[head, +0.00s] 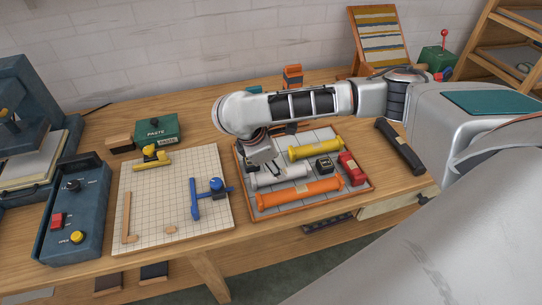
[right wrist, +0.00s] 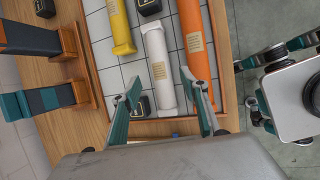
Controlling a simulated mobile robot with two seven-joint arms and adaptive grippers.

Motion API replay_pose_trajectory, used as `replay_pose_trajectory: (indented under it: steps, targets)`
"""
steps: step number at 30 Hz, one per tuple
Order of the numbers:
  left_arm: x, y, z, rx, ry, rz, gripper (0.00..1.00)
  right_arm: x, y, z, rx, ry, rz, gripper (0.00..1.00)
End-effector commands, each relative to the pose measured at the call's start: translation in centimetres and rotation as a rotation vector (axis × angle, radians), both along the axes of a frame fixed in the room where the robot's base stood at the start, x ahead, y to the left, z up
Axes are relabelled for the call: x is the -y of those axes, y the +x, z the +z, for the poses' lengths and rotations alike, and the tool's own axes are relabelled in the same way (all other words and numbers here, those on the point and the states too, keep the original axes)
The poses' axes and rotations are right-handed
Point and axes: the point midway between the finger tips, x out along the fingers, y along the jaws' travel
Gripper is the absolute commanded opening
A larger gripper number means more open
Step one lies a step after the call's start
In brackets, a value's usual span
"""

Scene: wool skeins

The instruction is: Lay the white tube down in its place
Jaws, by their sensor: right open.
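The white tube (head: 280,176) lies in the shallow wooden tray (head: 371,186), between the yellow tube (head: 315,148) and the orange tube (head: 299,193). My right gripper (right wrist: 161,80) is open, with one finger on each side of the tube's near end and a gap to both. In the head view my right gripper (head: 268,160) hides part of the tube. At the right of the wrist view, teal links (right wrist: 268,60) by the floor look like my left gripper, partly cut off.
A small dark box (head: 325,165) and a red block (head: 351,168) sit in the tray. A black tube (head: 399,146) lies right of it. A gridded board (head: 150,220) with tools is at left. Dark blue-and-wood stands (right wrist: 45,100) rise beside the tray.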

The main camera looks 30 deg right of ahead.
Motion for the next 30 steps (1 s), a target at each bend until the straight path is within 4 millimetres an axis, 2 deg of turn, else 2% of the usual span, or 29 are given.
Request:
replay_pose_trajectory:
  steps: [3, 9, 30]
  targets:
    - [0.1, 0.0, 0.0, 0.0, -0.004, 0.003, 0.34, -0.7, 0.0, 1.7, 0.004, -0.001, 0.002, 0.44]
    - [0.1, 0.0, 0.0, 0.0, -0.003, 0.002, 0.34, -1.6, -0.2, 3.5, 0.003, 0.001, 0.0, 0.44]
    - [-0.3, -0.1, -0.1, 0.0, 0.009, -0.008, 0.34, -1.9, -0.4, 4.0, 0.0, 0.0, -0.001, 0.44]
